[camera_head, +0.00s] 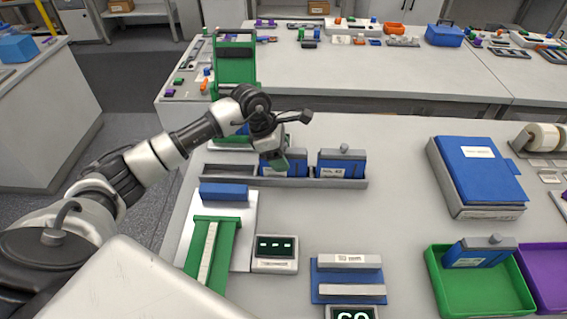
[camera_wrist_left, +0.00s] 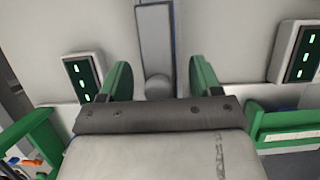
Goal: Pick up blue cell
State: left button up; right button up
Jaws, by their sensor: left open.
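My left gripper (camera_head: 277,160) is over the left blue cell (camera_head: 291,168) in the grey rack (camera_head: 240,182). In the left wrist view its two green fingertips (camera_wrist_left: 160,80) are apart, with a grey cell top and round knob (camera_wrist_left: 158,90) between them. Neither finger clearly touches the knob. In the head view the gripper hides part of that cell. A second blue cell (camera_head: 341,164) with a white label and grey knob stands upright in the rack to the right. A third blue cell (camera_head: 479,253) is in the green tray (camera_head: 484,296). My right gripper is not in view.
A green-railed fixture (camera_head: 214,250) and a small display box (camera_head: 275,252) stand in front of the rack. A blue binder-like box (camera_head: 479,168) lies at the right, near a purple tray (camera_head: 545,265). The table between rack and box is clear.

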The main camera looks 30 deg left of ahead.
pick_arm(q)
grip_shut()
jog(key=shift+r, duration=0.1)
jog(key=shift+w+r, duration=0.1)
dwell(0.3)
